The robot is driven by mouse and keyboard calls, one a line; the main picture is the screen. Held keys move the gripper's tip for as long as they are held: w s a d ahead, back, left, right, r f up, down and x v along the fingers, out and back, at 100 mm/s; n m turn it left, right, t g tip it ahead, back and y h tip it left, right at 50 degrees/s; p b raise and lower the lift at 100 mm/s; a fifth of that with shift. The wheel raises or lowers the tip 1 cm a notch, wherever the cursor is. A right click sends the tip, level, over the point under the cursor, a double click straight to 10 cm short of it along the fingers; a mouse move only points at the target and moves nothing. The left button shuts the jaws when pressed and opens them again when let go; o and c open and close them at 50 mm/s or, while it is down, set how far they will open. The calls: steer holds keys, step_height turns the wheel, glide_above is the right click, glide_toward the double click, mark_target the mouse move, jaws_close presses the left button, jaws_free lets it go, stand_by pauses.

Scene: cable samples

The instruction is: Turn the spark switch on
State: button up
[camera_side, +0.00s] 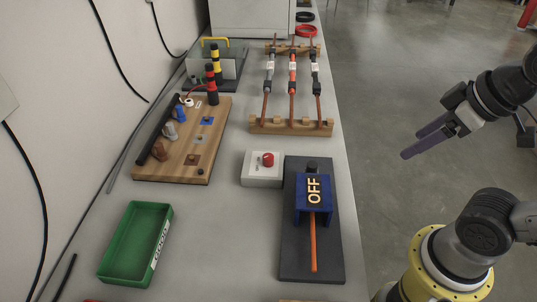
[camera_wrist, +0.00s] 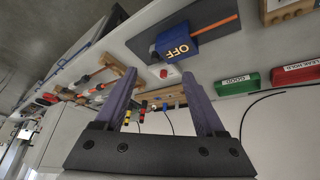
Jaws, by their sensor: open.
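A blue block marked OFF (camera_side: 314,187) sits on a dark grey base plate (camera_side: 313,259) near the front of the bench, with an orange rod running from it toward the front. Beside it on the left is a white box (camera_side: 261,180) with a red knob (camera_side: 267,159) on top. I cannot tell which of the two is the spark switch. The wrist view also shows the blue block (camera_wrist: 176,46) and the red knob (camera_wrist: 164,73). My gripper (camera_side: 410,144) is open and empty, to the right of the bench, apart from both.
A wooden rack (camera_side: 292,126) holds three cable samples behind the white box. A wooden board (camera_side: 179,174) with coloured parts stands at the left. A green tray (camera_side: 104,268) lies at front left. Further back are a black-and-yellow post device (camera_side: 214,62) and a large pale box.

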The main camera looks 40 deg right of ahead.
steer(key=w+r+n, duration=0.4)
steer(key=w+r, duration=0.3)
steer(key=w, duration=0.1)
steer(key=n+g, duration=0.5)
steer(key=g, duration=0.1)
glide_above(269, 156)
step_height(269, 156, down, 19)
step_height(269, 156, down, 14)
steer(key=shift+r, duration=0.1)
steer(key=shift+c, duration=0.4)
jaws_close()
